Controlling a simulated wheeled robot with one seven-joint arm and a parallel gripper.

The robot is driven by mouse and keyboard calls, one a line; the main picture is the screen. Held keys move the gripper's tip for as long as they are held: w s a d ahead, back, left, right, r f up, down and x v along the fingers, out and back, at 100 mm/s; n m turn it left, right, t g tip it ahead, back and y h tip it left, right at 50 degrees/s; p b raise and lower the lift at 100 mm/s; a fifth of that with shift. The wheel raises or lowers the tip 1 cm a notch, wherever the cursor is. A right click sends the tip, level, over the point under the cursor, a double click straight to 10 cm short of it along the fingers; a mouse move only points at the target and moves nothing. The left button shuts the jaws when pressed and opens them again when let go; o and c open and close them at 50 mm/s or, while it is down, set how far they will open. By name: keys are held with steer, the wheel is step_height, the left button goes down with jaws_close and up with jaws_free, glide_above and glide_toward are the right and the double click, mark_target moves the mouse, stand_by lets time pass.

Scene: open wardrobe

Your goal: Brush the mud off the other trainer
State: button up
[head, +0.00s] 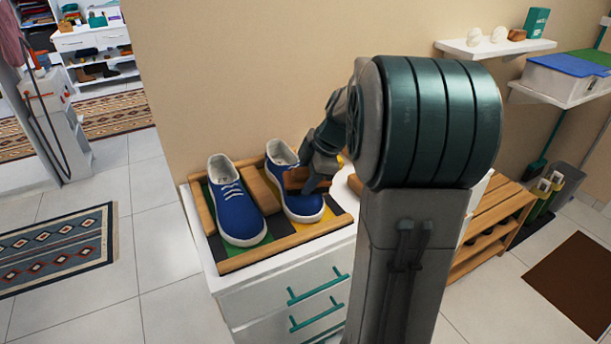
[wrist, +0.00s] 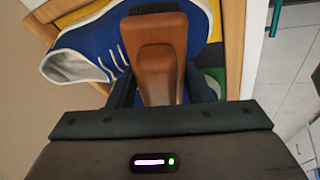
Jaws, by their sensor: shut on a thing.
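Two blue trainers with white soles stand side by side on a wood-framed tray (head: 240,260): the left trainer (head: 238,216) and the right trainer (head: 300,205). My gripper (head: 312,182) is over the right trainer, shut on a brown wooden brush (head: 296,177). In the wrist view the brush (wrist: 155,65) points away from my gripper (wrist: 158,92), its dark end over the side of a blue trainer (wrist: 92,45). Whether the bristles touch the trainer is hidden. I cannot make out mud on either trainer.
The tray lies on a white drawer cabinet (head: 275,291) with green handles, against the beige wall. A wooden bar (head: 260,190) lies between the trainers. A slatted wooden bench (head: 490,225) stands at the right.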

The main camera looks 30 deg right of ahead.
steer(key=shift+s+f+b, duration=0.2)
steer(key=shift+s+b, duration=0.25)
steer(key=shift+b, duration=0.05)
steer(key=shift+s+f+b, duration=0.2)
steer(key=shift+s+b, duration=0.25)
steer(key=shift+w+r+p, duration=0.2)
steer(key=shift+w+r, duration=0.1)
steer(key=shift+w, duration=0.6)
steer(key=shift+w+r+p, duration=0.2)
steer(key=shift+w+r, duration=0.05)
steer(key=shift+w, duration=0.65)
steer(key=shift+s+f, duration=0.15)
steer(key=shift+s+f+b, duration=0.2)
steer(key=shift+s+b, duration=0.15)
steer(key=shift+b, duration=0.3)
steer(key=shift+s, duration=0.4)
steer(key=shift+s+f+b, duration=0.3)
steer(key=shift+s+b, duration=0.6)
steer(key=shift+b, duration=0.15)
